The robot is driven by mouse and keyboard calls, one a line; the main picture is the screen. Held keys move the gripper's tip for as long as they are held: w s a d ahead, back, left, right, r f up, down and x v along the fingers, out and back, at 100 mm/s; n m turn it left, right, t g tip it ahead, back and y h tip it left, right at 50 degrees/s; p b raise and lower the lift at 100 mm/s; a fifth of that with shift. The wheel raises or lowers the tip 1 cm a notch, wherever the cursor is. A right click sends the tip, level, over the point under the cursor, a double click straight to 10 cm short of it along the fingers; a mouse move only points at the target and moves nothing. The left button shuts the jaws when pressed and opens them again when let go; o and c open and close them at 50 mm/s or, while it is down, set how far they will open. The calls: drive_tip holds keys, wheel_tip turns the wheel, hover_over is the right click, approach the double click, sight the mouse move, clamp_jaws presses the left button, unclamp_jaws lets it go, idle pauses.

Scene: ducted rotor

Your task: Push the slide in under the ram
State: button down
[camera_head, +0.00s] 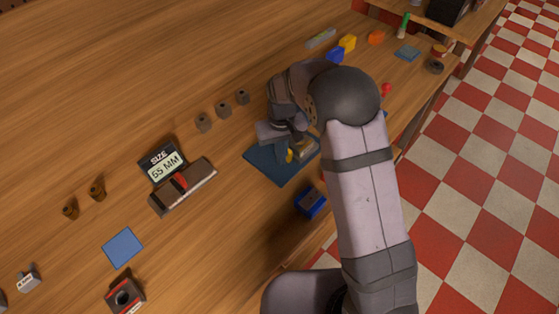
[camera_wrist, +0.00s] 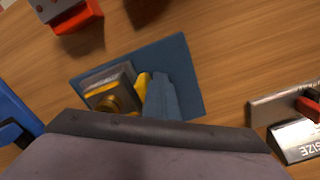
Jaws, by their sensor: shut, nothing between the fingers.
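The blue press base plate (camera_head: 262,162) lies on the table, partly behind my arm. A blue upright (camera_wrist: 160,98) and a yellow part (camera_wrist: 141,84) stand on it; I cannot tell which part is the ram. A grey and yellow block (camera_head: 307,147), which looks like the slide, sits beside the upright, and it also shows in the wrist view (camera_wrist: 106,76). My gripper (camera_head: 284,130) is shut and empty, over the press. Its fingertips are hard to make out, and I cannot tell whether it touches the slide. In the wrist view my own body hides the lower part.
A blue box (camera_head: 310,202) stands close in front of the plate. Several grey nuts (camera_head: 223,108) lie behind to the left. A gauge with a 65 MM size sign (camera_head: 163,165) stands further left. Yellow (camera_head: 347,43) and orange blocks (camera_head: 376,37) lie at the back.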

drive_tip(key=shift+w+d, duration=0.55)
drive_tip(key=shift+w, duration=0.05)
drive_tip(key=shift+s+a, duration=0.15)
drive_tip(key=shift+s, duration=0.05)
idle(0.5)
drive_tip(key=shift+s+a+p, duration=0.25)
drive_tip(key=shift+a+p, duration=0.05)
idle(0.4)
wheel_tip(320, 180, up, 8)
drive_tip(key=p, duration=0.6)
idle(0.4)
idle(0.4)
